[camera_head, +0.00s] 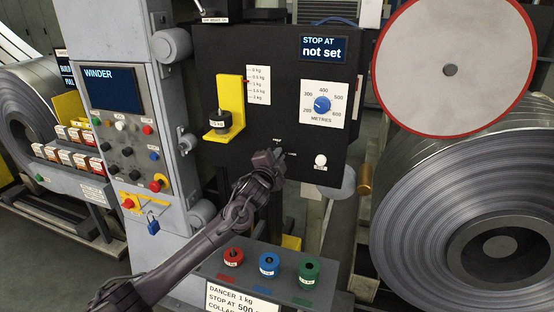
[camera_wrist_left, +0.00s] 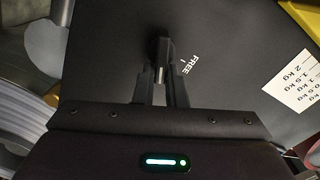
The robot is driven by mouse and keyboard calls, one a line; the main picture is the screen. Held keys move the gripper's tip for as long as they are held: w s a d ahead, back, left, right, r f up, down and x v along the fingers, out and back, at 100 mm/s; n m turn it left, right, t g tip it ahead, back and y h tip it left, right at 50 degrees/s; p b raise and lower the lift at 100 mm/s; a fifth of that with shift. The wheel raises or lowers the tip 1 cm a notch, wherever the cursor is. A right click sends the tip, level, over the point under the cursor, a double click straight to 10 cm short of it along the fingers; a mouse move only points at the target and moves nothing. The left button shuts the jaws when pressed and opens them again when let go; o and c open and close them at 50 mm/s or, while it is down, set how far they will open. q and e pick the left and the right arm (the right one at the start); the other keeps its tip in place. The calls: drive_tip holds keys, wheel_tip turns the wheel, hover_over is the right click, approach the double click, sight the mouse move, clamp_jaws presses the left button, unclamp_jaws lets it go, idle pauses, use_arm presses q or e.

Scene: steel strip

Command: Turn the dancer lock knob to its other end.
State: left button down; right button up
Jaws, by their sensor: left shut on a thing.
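The dancer lock knob (camera_wrist_left: 163,58) is a small dark knob on the black panel (camera_head: 220,60), and in the left wrist view it sits between my fingertips. A white FREE label and a short white tick show beside it. In the head view, my left gripper (camera_head: 274,156) reaches the lower part of the panel and hides most of the knob. In the left wrist view my left gripper (camera_wrist_left: 162,80) is shut on the knob. The second end label is too small to read in the head view. My right gripper is not in view.
A yellow bracket with a dark weight (camera_head: 220,120) stands left of the knob. A metres dial (camera_head: 322,103) and a white button (camera_head: 320,160) are on the panel. Red, blue and green collars (camera_head: 269,262) stand on a shelf below. A large steel coil (camera_head: 485,210) is at right.

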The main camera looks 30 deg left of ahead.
use_arm(q)
drive_tip(key=m+b, duration=0.1)
drive_tip(key=m, duration=0.1)
drive_tip(key=f+m, duration=0.1)
drive_tip(key=m, duration=0.1)
drive_tip(key=shift+d+m+b, duration=0.1)
drive_tip(key=shift+m+b, duration=0.2)
drive_tip(key=shift+b, duration=0.05)
idle(0.4)
drive_tip(key=c, duration=1.5)
unclamp_jaws()
drive_tip(key=shift+r, duration=0.1)
drive_tip(key=b+v, duration=0.2)
drive_tip(key=v, duration=0.5)
drive_tip(key=shift+s, duration=0.4)
